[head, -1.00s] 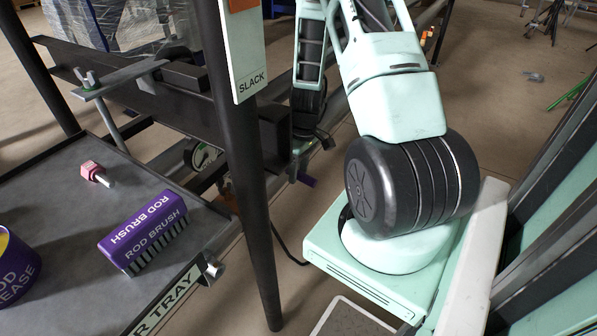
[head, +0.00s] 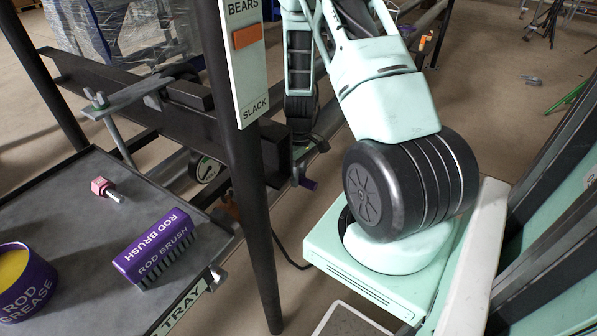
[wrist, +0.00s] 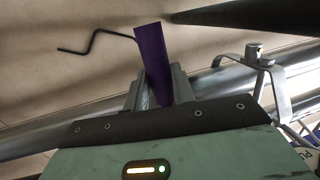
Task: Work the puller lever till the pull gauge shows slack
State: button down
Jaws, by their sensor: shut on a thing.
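The pull gauge is a pale upright plate (head: 243,72) on a dark post, lettered BEARS at the top and SLACK at the bottom. Its orange marker (head: 246,36) sits between the words, nearer BEARS. In the wrist view my gripper (wrist: 159,88) is shut on a flat purple handle (wrist: 151,58), which looks like the puller lever's grip. The rest of the lever is hidden, and the fingers are hard to make out in the head view.
The dark post (head: 255,200) stands close left of my arm. A grey tray (head: 75,235) at left holds a rod brush (head: 153,250), a grease tub (head: 25,290) and a small pink-headed part (head: 103,187). A bent rod (wrist: 92,40) lies beyond the handle.

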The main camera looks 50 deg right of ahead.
jog(key=r+g+p, duration=0.1)
jog(key=r+p, duration=0.1)
jog(key=w+r+g+p, duration=0.1)
jog(key=r+p, duration=0.1)
jog(key=r+g+p, duration=0.1)
jog(key=r+p, duration=0.2)
jog(key=shift+w+a, duration=0.1)
jog(key=shift+w, duration=0.15)
jog(key=shift+w+r+g+p, duration=0.25)
jog(key=shift+r+g+p, duration=0.15)
jog(key=shift+r+p, duration=0.15)
jog(key=c, duration=1.2)
grip_release()
jog(key=shift+o, duration=0.2)
jog(key=b+v, duration=0.1)
jog(key=v, duration=1.6)
jog(key=shift+w+a+r, duration=0.15)
jog(key=shift+w, duration=0.05)
jog(key=shift+s, duration=0.1)
